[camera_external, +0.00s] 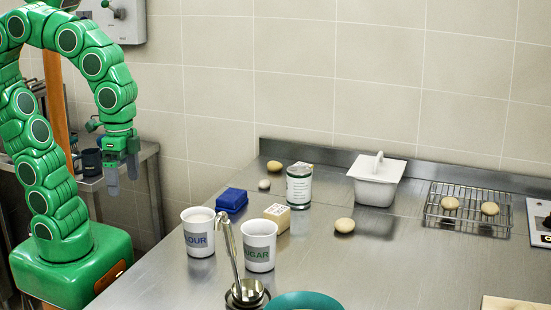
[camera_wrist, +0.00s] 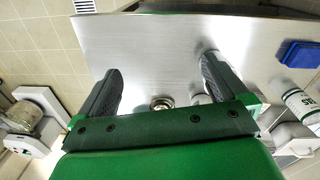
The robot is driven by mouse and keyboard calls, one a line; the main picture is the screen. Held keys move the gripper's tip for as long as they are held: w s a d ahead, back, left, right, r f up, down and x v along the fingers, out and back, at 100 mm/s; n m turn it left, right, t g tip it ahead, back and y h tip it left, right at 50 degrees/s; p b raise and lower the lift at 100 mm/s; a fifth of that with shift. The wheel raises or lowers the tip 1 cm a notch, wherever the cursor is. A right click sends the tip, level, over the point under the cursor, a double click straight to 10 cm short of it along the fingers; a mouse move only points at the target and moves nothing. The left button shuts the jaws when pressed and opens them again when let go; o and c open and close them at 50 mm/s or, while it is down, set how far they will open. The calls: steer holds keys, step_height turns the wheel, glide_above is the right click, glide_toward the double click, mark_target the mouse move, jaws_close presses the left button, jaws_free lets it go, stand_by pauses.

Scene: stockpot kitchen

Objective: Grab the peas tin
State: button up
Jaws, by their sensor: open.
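The peas tin (camera_external: 299,186) stands upright on the steel counter, a metal can with a pale label and a dark green band near its top. In the wrist view, a white can with green lettering (camera_wrist: 302,104), apparently the same tin, lies at the right edge and is partly cut off. My gripper (camera_external: 122,174) hangs fingers down at the left, beyond the counter's left edge and well apart from the tin. In the wrist view my gripper (camera_wrist: 161,72) has its two dark fingers spread wide, with nothing between them but bare surface and a small round item lower down.
A blue box (camera_external: 231,200), a flour mug (camera_external: 198,233), a sugar mug (camera_external: 259,246) and a tan block (camera_external: 277,217) stand left of or before the tin. A white lidded container (camera_external: 376,181) is to its right. Potato-like lumps (camera_external: 344,225) lie nearby.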

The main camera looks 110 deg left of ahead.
steer(key=w+a+f+n+t+y, duration=0.1)
steer(key=w+a+n+t, duration=0.15)
steer(key=w, duration=0.35)
steer(key=w+a+n+t, duration=0.1)
steer(key=w+a, duration=0.3)
steer(key=w, duration=0.2)
steer(key=r+n+t+y, duration=0.1)
steer(key=r+n+y, duration=0.1)
steer(key=n+y, duration=0.8)
glide_above(292, 176)
steer(key=s+d, duration=0.1)
steer(key=d, duration=0.2)
steer(key=m+y, duration=0.2)
step_height(292, 176, down, 15)
steer(key=shift+d+f, duration=0.1)
steer(key=shift+a+f, duration=0.2)
steer(key=shift+a, duration=0.05)
steer(key=shift+x, duration=1.1)
steer(key=shift+s+x, duration=0.1)
steer(key=shift+x, duration=0.9)
steer(key=shift+s+x, duration=0.15)
steer(key=shift+x, duration=0.8)
steer(key=shift+w+a+f, duration=0.1)
steer(key=shift+w+a, duration=0.2)
steer(key=shift+a, duration=0.3)
steer(key=shift+c, duration=0.2)
